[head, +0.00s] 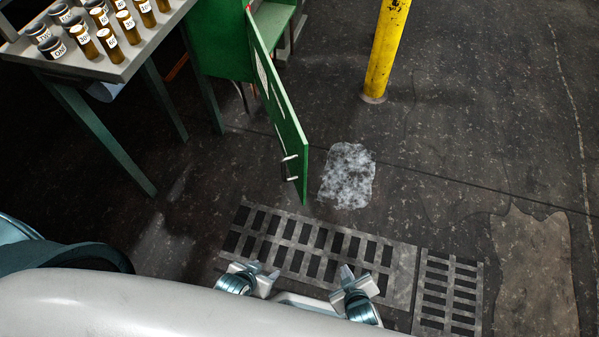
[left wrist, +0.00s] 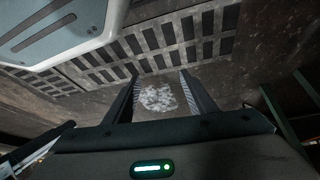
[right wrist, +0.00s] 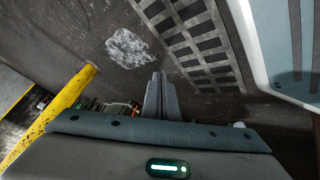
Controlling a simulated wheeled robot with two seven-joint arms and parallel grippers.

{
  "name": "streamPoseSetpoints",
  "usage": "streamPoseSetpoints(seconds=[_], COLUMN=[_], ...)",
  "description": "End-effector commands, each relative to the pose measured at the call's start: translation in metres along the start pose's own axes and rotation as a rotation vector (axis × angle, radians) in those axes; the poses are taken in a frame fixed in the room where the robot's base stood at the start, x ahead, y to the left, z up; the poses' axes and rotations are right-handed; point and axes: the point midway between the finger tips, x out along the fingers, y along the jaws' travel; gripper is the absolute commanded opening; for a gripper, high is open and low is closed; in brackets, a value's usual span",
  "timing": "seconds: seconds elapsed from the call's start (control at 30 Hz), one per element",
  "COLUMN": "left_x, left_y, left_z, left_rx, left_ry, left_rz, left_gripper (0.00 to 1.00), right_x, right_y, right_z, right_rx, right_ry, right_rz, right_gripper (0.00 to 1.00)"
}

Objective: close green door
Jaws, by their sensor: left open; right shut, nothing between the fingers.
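The green door (head: 284,115) stands swung open from the green cabinet (head: 222,45) and is seen nearly edge-on in the head view. A small handle (head: 290,169) is near its free, lower end. My left gripper (head: 263,272) is open and empty, below and left of the door's free end in the picture and apart from it. It also shows open in the left wrist view (left wrist: 160,76). My right gripper (head: 355,280) is shut and empty, to the lower right of the door and apart from it. Its fingers meet in the right wrist view (right wrist: 158,76).
A table (head: 135,62) with several labelled brown cylinders stands at the upper left, beside the cabinet. A yellow post (head: 386,50) rises to the right of the door. Floor grates (head: 400,275) and a pale floor patch (head: 347,175) lie nearby. The floor right of the door is mostly clear.

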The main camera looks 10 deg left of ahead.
Motion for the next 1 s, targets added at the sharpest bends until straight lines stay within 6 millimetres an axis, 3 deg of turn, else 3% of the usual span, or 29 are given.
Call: streamPoseSetpoints(seconds=[0.27,0.47,0.6,0.7,0.83,1.0], left_x=[-0.012,-0.033,-0.061,-0.083,-0.106,-0.120], left_y=[0.004,0.008,0.013,0.016,0.018,0.019], left_z=[-0.016,-0.031,-0.043,-0.049,-0.053,-0.056], left_rx=[-0.003,-0.005,-0.006,-0.005,-0.002,-0.001], left_ry=[0.009,0.018,0.026,0.030,0.032,0.032], left_rz=[0.009,0.021,0.035,0.044,0.051,0.056], left_gripper=[0.51,0.51,0.51,0.51,0.51,0.51], right_x=[-0.004,-0.030,-0.078,-0.119,-0.165,-0.193], right_y=[-0.012,-0.024,-0.030,-0.030,-0.027,-0.024], right_z=[-0.079,-0.166,-0.244,-0.287,-0.320,-0.337], right_rx=[-0.275,-0.543,-0.765,-0.878,-0.962,-1.000], right_ry=[0.128,0.265,0.384,0.443,0.481,0.494], right_rz=[0.074,0.207,0.392,0.534,0.676,0.759], right_gripper=[0.00,0.00,0.00,0.00,0.00,0.00])
